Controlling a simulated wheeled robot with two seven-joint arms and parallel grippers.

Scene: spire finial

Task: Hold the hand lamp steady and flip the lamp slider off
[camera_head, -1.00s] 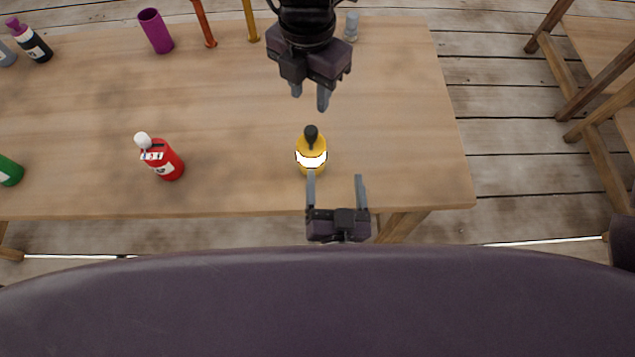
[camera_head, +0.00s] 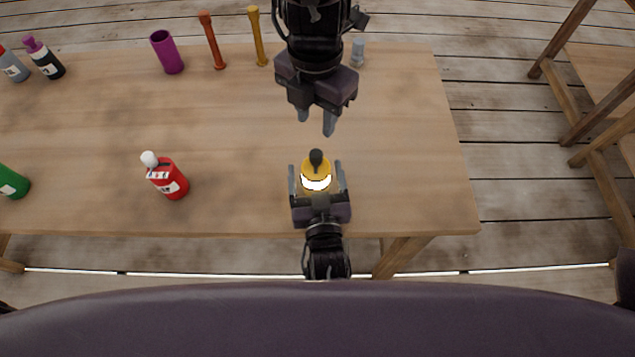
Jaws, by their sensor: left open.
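The yellow hand lamp (camera_head: 316,167) stands on the wooden table near its front edge, with a black knob on top and a bright white glowing front. My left gripper (camera_head: 317,178) is open, with one finger on each side of the lamp; I cannot tell whether either finger touches it. My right gripper (camera_head: 316,122) is open and empty, just beyond the lamp, its two fingertips apart and pointing toward it. The lamp slider cannot be made out at this size.
On the table (camera_head: 240,130), a red bottle (camera_head: 168,182) stands to the left and a green bottle (camera_head: 12,184) at the far left. A purple cup (camera_head: 167,53), an orange post (camera_head: 211,42), a yellow post (camera_head: 257,38) and a small grey bottle (camera_head: 357,53) stand at the back.

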